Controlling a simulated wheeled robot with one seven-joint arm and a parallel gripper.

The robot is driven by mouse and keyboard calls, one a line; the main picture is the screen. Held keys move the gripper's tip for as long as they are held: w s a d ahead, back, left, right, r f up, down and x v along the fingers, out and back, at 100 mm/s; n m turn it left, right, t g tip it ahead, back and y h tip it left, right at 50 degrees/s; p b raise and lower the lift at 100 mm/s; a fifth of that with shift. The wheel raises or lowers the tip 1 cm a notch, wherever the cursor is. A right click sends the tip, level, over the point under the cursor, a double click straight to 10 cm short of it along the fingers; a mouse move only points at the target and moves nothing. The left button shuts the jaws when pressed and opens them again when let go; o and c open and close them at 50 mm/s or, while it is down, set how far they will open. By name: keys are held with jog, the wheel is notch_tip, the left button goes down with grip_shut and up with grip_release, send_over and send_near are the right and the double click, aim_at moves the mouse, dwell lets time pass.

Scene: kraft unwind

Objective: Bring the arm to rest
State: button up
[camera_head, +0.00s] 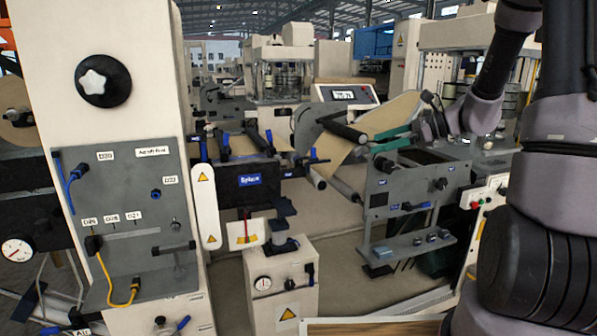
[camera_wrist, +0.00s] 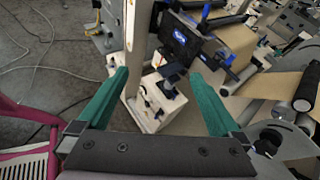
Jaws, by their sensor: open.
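My gripper (camera_head: 377,141) shows in the head view at the end of my arm, which comes in from the right edge. Its two green fingers point left and overlap the brown kraft web (camera_head: 405,112) in the picture; I cannot tell the gap between them. In the wrist view my gripper (camera_wrist: 160,75) has its green fingers wide apart with nothing held between them. Beyond them show a pale cabinet (camera_wrist: 158,106) and a dark panel with a blue label (camera_wrist: 183,42), both farther off.
A grey panel with cables (camera_head: 125,215) stands at the left. A small pedestal with a gauge (camera_head: 280,285) is at the centre front. The unwind frame (camera_head: 410,190) stands below my gripper in the picture. A pink slatted thing (camera_wrist: 25,150) lies at the wrist view's lower left, beside open floor (camera_wrist: 50,60).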

jog(key=s+a+r+n+g+h, duration=0.25)
jog(key=s+r+n+h, duration=0.25)
jog(key=s+n, duration=0.5)
jog(key=s+d+r+n+t+h, duration=0.2)
jog(key=s+r+n, duration=0.1)
jog(key=s, duration=0.3)
jog(key=s+d+r+n+t+h, duration=0.2)
jog(key=s+d+r+n+h, duration=0.1)
jog(key=s, duration=0.3)
jog(key=shift+r+n, duration=0.15)
jog(key=shift+n, duration=0.25)
jog(key=shift+t, duration=0.25)
